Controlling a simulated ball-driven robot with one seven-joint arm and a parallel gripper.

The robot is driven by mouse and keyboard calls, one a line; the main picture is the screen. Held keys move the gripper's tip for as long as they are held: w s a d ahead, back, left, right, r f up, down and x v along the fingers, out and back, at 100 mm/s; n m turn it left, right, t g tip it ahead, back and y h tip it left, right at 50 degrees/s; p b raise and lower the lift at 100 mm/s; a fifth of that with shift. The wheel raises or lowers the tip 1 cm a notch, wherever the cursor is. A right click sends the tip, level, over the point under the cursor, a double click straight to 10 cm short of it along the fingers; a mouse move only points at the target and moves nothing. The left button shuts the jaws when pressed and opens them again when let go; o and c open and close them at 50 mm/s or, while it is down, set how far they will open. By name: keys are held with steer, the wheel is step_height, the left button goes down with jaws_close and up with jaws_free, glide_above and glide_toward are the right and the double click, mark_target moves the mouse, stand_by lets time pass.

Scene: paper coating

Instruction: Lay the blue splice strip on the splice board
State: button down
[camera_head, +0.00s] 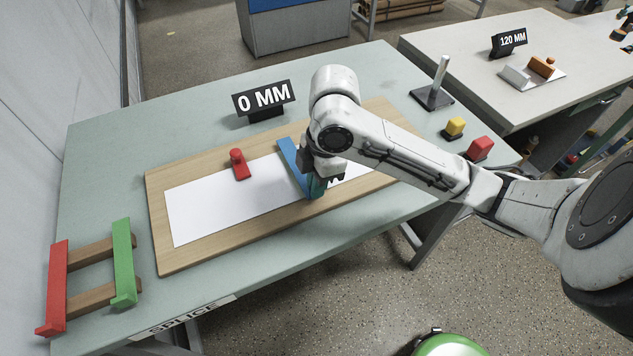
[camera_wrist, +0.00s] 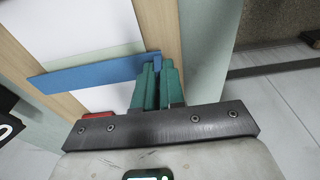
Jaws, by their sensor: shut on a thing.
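The blue splice strip (camera_head: 290,158) is in my gripper (camera_head: 317,187), which is shut on its near end, at the near side of the splice board (camera_head: 160,254). In the wrist view, the green fingertips (camera_wrist: 158,72) pinch the end of the strip (camera_wrist: 90,74). The strip lies crosswise over the wooden board with white paper (camera_head: 205,212) on both sides of it. I cannot tell whether the strip touches the paper. My wrist hides part of the right-hand paper.
A red knobbed piece (camera_head: 239,165) sits on the paper left of the strip. A "0 MM" sign (camera_head: 264,98) stands behind the board. A rack with red and green strips (camera_head: 123,262) is at front left.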

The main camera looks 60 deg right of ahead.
steer(key=shift+f+b, duration=0.8)
steer(key=shift+b, duration=0.05)
stand_by(0.6)
steer(key=c, duration=1.1)
jaws_free()
steer(key=shift+c, duration=0.2)
steer(key=shift+r, duration=0.1)
step_height(320, 180, up, 10)
steer(key=d+p, duration=0.1)
steer(key=p, duration=0.1)
steer(key=shift+s+d+r, duration=0.2)
steer(key=shift+s+r, duration=0.05)
steer(key=shift+s, duration=0.15)
